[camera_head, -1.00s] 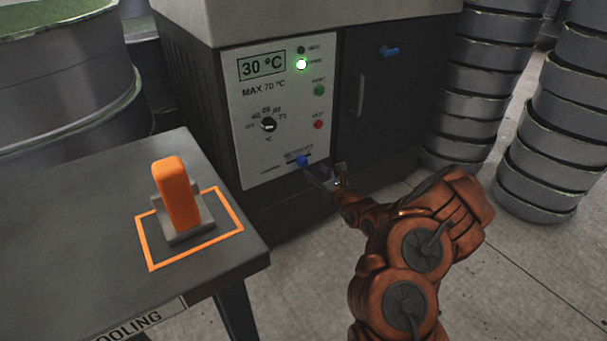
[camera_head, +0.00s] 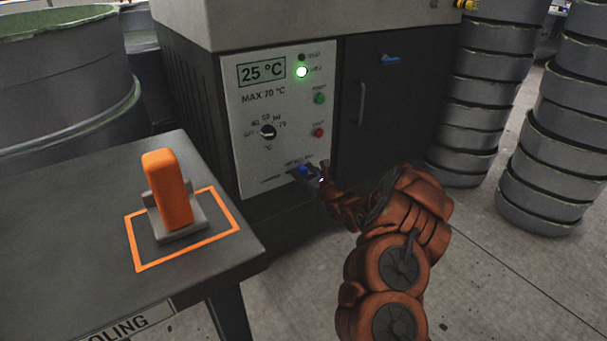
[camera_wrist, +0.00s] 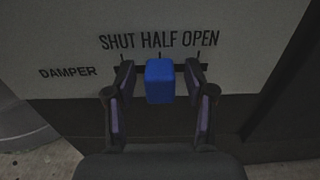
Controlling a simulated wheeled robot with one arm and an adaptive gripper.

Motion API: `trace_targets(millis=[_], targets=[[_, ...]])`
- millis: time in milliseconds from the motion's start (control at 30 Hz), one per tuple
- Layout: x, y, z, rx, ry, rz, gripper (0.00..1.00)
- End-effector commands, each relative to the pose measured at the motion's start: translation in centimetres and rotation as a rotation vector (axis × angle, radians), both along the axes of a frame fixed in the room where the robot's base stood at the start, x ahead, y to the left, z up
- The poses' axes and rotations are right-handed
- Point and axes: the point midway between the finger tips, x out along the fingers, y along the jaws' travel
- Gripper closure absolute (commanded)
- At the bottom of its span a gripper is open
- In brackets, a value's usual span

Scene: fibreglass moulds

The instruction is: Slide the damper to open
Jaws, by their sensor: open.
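The damper knob is a blue block, seen in the wrist view (camera_wrist: 160,81) on a dark horizontal slot under the words SHUT, HALF and OPEN. It stands under HALF, near the middle of the slot. My gripper (camera_wrist: 160,92) is open, with one finger on each side of the knob and a visible gap at each side. In the head view the knob (camera_head: 303,171) is small and partly hidden by my gripper (camera_head: 314,174), low on the white control panel (camera_head: 255,110).
A dark door (camera_head: 385,115) with a handle is to the right. A table (camera_head: 80,230) with an orange block (camera_head: 168,190) stands at left. Stacked grey rings (camera_head: 485,90) stand at right.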

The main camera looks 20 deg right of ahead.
Motion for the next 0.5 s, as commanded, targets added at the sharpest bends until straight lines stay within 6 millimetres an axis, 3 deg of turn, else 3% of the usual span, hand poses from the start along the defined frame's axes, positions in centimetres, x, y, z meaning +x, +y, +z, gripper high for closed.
trace_targets(millis=[167,500], targets=[[-0.02,0.0,0.0,0.001,0.0,0.0,0.46],[-0.04,-0.02,-0.02,0.001,0.001,0.0,0.81]])
